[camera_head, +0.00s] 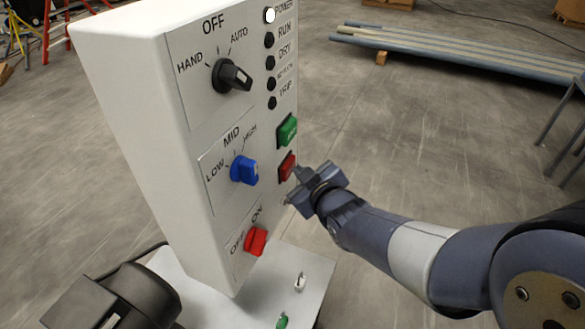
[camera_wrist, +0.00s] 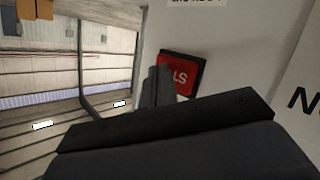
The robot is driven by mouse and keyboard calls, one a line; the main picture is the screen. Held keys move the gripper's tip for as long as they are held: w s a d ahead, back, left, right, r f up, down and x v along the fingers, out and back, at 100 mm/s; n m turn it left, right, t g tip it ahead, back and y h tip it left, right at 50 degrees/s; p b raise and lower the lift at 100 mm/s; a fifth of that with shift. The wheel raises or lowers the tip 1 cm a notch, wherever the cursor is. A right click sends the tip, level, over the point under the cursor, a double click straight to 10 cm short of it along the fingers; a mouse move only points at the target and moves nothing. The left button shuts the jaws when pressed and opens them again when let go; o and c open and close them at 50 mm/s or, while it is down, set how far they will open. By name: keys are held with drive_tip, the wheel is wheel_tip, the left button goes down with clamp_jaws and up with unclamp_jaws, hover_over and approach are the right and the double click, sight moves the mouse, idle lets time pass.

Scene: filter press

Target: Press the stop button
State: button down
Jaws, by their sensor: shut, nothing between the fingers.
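The stop button is the red square button (camera_head: 287,166) on the front of the white control box (camera_head: 130,90), just below a green button (camera_head: 289,129). In the wrist view the red button (camera_wrist: 182,74) shows white lettering, partly hidden by my finger, in a dark frame. My gripper (camera_head: 297,182) is shut and empty, its tip right beside the red button's lower right. In the wrist view my fingers (camera_wrist: 157,85) overlap the button's left edge. I cannot tell whether they touch it.
A black selector (camera_head: 231,76), a blue selector (camera_head: 244,170) and a red switch (camera_head: 255,241) stick out from the panel. Small indicator lamps (camera_head: 270,62) run above the green button. A grey base plate (camera_head: 310,265) lies below.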

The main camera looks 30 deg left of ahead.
drive_tip(key=shift+d, duration=0.75)
drive_tip(key=d, duration=0.1)
drive_tip(key=d+p, duration=0.1)
drive_tip(key=d, duration=0.1)
drive_tip(key=d+p, duration=0.1)
drive_tip(key=d, duration=0.1)
drive_tip(key=shift+w, duration=0.35)
drive_tip(key=shift+a, duration=0.1)
drive_tip(key=shift+w+d+p, duration=0.15)
drive_tip(key=shift+d+p, duration=0.5)
drive_tip(key=shift+d, duration=0.35)
drive_tip(key=shift+w+d+p, duration=0.1)
drive_tip(key=shift+d+p, duration=0.55)
drive_tip(key=shift+d, duration=0.35)
